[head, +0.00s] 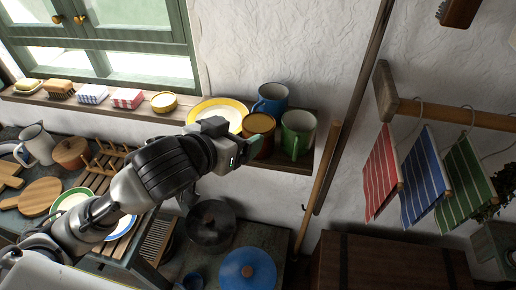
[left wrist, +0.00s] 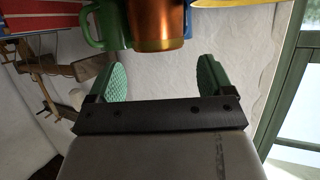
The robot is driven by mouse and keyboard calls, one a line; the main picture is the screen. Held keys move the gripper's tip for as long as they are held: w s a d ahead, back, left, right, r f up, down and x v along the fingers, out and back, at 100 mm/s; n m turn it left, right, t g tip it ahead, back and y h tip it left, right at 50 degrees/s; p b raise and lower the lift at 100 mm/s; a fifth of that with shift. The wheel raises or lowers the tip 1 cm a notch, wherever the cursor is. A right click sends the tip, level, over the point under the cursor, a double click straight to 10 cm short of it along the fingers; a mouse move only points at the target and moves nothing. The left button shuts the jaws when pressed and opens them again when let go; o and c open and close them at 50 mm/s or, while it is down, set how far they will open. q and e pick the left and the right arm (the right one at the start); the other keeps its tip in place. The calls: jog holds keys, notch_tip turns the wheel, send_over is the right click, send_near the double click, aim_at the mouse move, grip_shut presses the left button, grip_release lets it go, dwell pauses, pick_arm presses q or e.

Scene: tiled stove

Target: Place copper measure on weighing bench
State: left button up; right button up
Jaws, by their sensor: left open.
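The copper measure (head: 259,131) stands upright at the right end of the wall shelf, between a blue mug, a green mug and a yellow-rimmed plate. It also shows at the top of the left wrist view (left wrist: 158,24), which looks upside down. My left gripper (head: 246,150) is at the shelf's front edge, close to the copper measure. In the left wrist view its two green-padded fingers (left wrist: 163,78) are apart and nothing is between them. The copper measure lies beyond the fingertips. I cannot tell which surface is the weighing bench. My right gripper is not in view.
The green mug (head: 298,134) is close to the measure's right, the blue mug (head: 271,101) behind it, and the plate (head: 217,107) to its left. A wooden pole (head: 318,190) leans right of the shelf. Striped towels (head: 422,190) hang farther right. A cluttered counter (head: 262,237) lies below.

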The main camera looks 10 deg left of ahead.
aim_at(266, 122)
pick_arm(q)
jog(key=p+x, duration=0.1)
jog(key=x, duration=0.5)
jog(key=shift+w+d+p, duration=0.2)
jog(key=shift+d+p, duration=0.1)
jog(key=shift+p, duration=0.05)
jog(key=shift+w+d+f, duration=0.1)
jog(key=shift+w+f, duration=0.15)
jog(key=c, duration=0.8)
